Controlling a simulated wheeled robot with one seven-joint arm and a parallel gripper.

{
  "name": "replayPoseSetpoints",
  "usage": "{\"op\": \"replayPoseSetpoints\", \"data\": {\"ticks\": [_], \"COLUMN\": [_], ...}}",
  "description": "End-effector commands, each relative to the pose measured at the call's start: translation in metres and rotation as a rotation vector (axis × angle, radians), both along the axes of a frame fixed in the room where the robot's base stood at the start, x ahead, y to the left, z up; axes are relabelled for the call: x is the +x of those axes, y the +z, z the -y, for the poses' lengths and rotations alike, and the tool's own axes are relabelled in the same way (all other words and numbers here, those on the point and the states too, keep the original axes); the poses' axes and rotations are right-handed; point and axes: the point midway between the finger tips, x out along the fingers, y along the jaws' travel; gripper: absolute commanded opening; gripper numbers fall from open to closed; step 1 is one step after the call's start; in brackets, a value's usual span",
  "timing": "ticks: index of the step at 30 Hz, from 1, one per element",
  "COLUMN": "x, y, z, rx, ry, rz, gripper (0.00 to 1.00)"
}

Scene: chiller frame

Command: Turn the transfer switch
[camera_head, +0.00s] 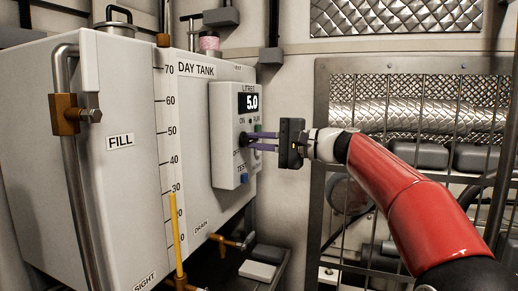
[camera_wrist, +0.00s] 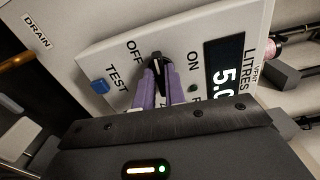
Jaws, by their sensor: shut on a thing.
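The transfer switch is a black rotary knob (camera_wrist: 156,62) on the white control box (camera_head: 222,158) fixed to the day tank. In the wrist view it sits among the labels OFF, ON and others partly hidden. My gripper (camera_head: 248,143) reaches the box from the right with its two purple fingers. In the wrist view the fingers (camera_wrist: 158,85) are shut on the knob, one on each side. The knob's exact pointing direction is hard to tell. The display (camera_head: 249,102) reads 5.0 under LITRES. A blue TEST button (camera_wrist: 100,86) is beside the knob.
The white day tank (camera_head: 120,190) fills the left, with a sight gauge (camera_head: 174,230), a fill pipe (camera_head: 75,180) and a brass drain valve (camera_head: 226,240). A metal mesh guard (camera_head: 322,150) stands behind my arm at right.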

Motion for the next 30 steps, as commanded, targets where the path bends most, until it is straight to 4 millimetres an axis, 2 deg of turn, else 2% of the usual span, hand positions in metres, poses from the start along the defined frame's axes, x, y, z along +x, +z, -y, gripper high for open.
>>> {"op": "replayPoseSetpoints", "data": {"ticks": [8,22,23,27,30], "x": [0.0001,0.0,0.0,0.0,0.0001], "y": [-0.0026,-0.0025,-0.0025,-0.0021,-0.0017], "z": [0.0,0.0,0.0,0.0,0.0], "rx": [-0.027,-0.033,-0.033,-0.032,-0.031], "ry": [0.002,0.002,0.002,0.002,0.001], "rz": [0.069,0.079,0.079,0.08,0.079], "gripper": [0.0,0.0,0.14,0.33,0.34]}}
